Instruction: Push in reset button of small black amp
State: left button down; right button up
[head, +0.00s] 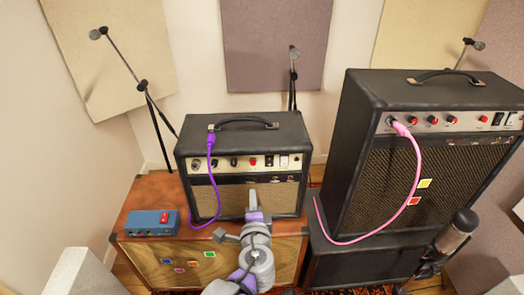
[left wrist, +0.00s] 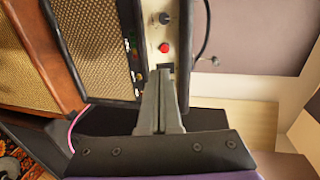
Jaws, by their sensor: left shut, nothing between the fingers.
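The small black amp (head: 191,140) stands upright on a brown speaker cabinet. A red button (head: 253,161) sits on its pale control panel (head: 223,163), between a dark knob and a dark switch. The red button also shows in the left wrist view (left wrist: 165,47). My left gripper (head: 252,194) is shut and empty, in front of the amp and below the panel in the head view. In the left wrist view its fingertips (left wrist: 165,76) overlap the panel beside the dark switch; I cannot tell whether they touch. My right gripper is in neither view.
A purple cable (head: 210,172) hangs down the small amp's left side. A blue pedal box (head: 152,223) rests on the brown cabinet (head: 140,196). A larger black amp (head: 365,150) with a pink cable stands at right, near a microphone (head: 456,232). Mic stands rise behind.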

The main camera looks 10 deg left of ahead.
aim_at(253, 164)
pick_arm(q)
jog(key=shift+w+d+r, duration=0.2)
jog(key=shift+d+r, duration=0.1)
jog(key=shift+r, duration=0.05)
jog(key=shift+s, duration=0.15)
jog(key=x, duration=1.4)
jog(key=shift+d+r, duration=0.15)
